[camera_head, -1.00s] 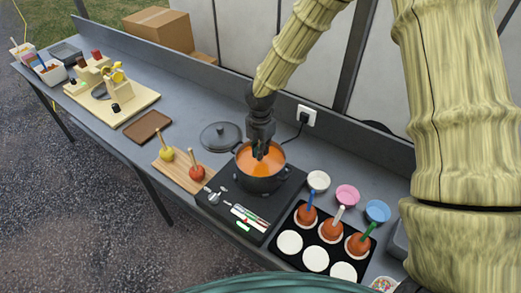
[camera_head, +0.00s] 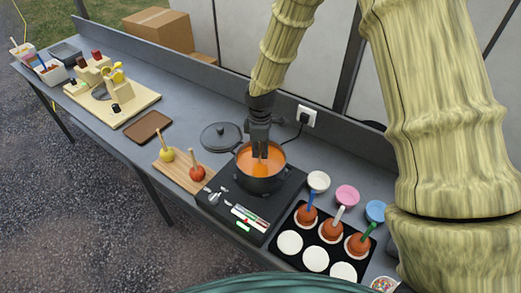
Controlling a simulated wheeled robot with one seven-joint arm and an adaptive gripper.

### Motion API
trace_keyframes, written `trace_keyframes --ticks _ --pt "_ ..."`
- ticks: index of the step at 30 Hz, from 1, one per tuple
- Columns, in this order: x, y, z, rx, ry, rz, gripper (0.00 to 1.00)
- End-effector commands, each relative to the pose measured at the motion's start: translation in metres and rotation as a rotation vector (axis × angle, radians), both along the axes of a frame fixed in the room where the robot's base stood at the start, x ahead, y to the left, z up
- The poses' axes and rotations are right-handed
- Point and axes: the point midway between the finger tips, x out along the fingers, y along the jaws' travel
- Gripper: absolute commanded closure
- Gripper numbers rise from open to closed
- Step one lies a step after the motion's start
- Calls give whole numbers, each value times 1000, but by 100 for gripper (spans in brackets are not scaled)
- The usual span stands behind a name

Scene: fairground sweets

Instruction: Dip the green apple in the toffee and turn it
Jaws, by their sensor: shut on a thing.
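My gripper (camera_head: 260,156) points down over the dark pot (camera_head: 264,184) on the hob. Its fingers are shut on a thin stick (camera_head: 262,160) that goes down to the orange toffee (camera_head: 247,160). Whatever is on the stick's lower end is hidden by the toffee, so I cannot see the green apple itself. On the wooden board (camera_head: 175,172) left of the pot are a yellow apple (camera_head: 166,155) and a red apple (camera_head: 197,173), each with a stick.
The black hob (camera_head: 226,210) holds the pot. A lid (camera_head: 221,137) lies behind left. In front right, a black tray (camera_head: 301,237) holds several white discs, three with coated apples (camera_head: 331,230). White (camera_head: 318,181), pink (camera_head: 347,195) and blue (camera_head: 375,211) bowls stand behind it.

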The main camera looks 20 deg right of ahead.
Motion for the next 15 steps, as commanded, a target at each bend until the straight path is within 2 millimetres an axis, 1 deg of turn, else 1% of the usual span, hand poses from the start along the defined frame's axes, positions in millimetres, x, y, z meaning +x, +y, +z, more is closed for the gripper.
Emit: trace_keyframes --ticks 4,12,15 --pt "0 0 0 -1 -1 -86 100" --pt "0 0 0 -1 0 -436 100" --pt "0 -1 0 0 -1 -497 100"
